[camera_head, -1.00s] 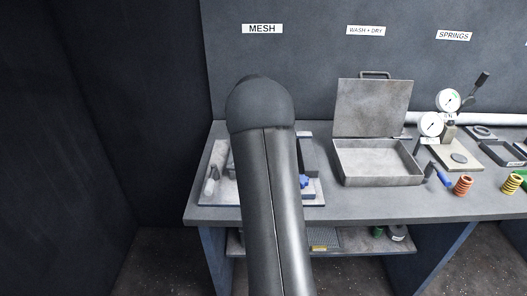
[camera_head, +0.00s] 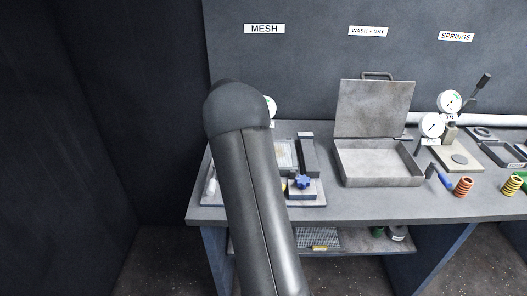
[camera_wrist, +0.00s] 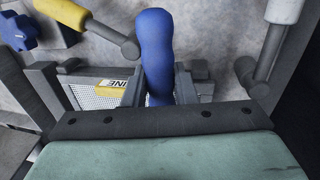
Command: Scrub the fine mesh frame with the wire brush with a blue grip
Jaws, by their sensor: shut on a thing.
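In the wrist view, my gripper (camera_wrist: 157,90) is shut on the blue grip of the wire brush (camera_wrist: 154,42). The grip lies between the two fingers, and the bristles are hidden. The fine mesh frame (camera_wrist: 88,96) shows as a pale perforated panel just left of the fingers, with a yellow label ending in "INE" (camera_wrist: 112,88). I cannot tell whether the brush touches the mesh. In the head view, my arm hides the gripper, the brush and much of the mesh station (camera_head: 309,200).
A blue star knob (camera_head: 303,182) and a dark upright bar (camera_head: 308,157) stand at the station's right. In the wrist view, a yellow-handled lever (camera_wrist: 65,12) is close by. An open metal box (camera_head: 378,163) and coil springs (camera_head: 464,187) are farther right. A shelf (camera_head: 350,243) is below.

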